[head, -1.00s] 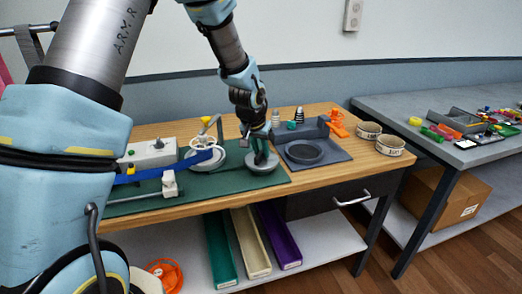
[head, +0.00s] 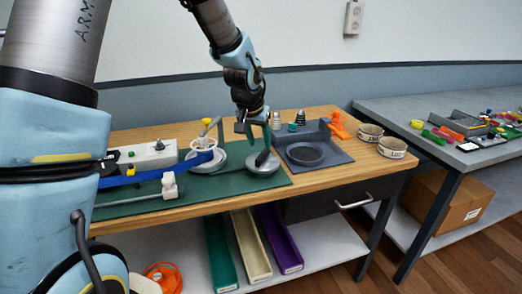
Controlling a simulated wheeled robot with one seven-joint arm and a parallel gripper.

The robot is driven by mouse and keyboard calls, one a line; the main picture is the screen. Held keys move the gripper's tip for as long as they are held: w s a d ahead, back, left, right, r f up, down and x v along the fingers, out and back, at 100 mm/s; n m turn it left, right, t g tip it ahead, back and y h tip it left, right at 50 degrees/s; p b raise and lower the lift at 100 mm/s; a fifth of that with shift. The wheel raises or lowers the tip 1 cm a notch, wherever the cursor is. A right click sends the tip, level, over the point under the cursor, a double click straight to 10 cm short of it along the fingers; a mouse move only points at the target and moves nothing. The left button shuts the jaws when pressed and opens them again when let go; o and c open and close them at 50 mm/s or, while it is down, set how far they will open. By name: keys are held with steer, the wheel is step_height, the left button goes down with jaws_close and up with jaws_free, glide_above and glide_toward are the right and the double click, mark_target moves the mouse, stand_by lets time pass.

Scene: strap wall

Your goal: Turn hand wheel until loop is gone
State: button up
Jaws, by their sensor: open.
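A grey round hand wheel (head: 265,169) with a dark upright handle lies on the green mat (head: 225,185) on the wooden bench. My gripper (head: 250,134) is open and empty, above and slightly left of the wheel's handle, apart from it as far as I can see. A blue strap (head: 150,176) runs from the left along the mat up to a white and grey reel (head: 207,158) with a yellow knob on an arm above it. Whether the strap has a slack loop is too small to tell.
A drawer handle (head: 353,201) projects below.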

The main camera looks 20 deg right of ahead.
steer(key=shift+b+v, duration=0.35)
steer(key=shift+v, duration=2.3)
